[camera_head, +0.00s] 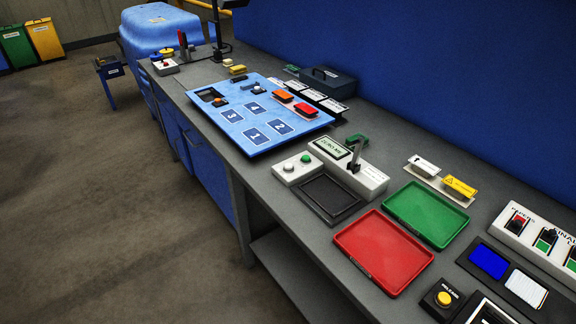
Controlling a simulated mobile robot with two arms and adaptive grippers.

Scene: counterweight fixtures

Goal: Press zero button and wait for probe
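A white button box (299,169) stands on the grey bench near the middle. It has a grey button (288,166) and a green button (306,158); I cannot tell from markings which is the zero button. Behind it, a white unit (366,180) bears a small greenish display (333,147) with dark text that seems to begin with "ZERO". A thin grey upright arm (357,154), possibly the probe, stands on this unit. A black square plate (327,196) lies in front. Neither of my grippers is in view.
A red tray (383,251) and a green tray (427,214) lie right of the plate. A blue numbered board (232,117) with orange and red blocks is to the left. The bench's front edge runs diagonally.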

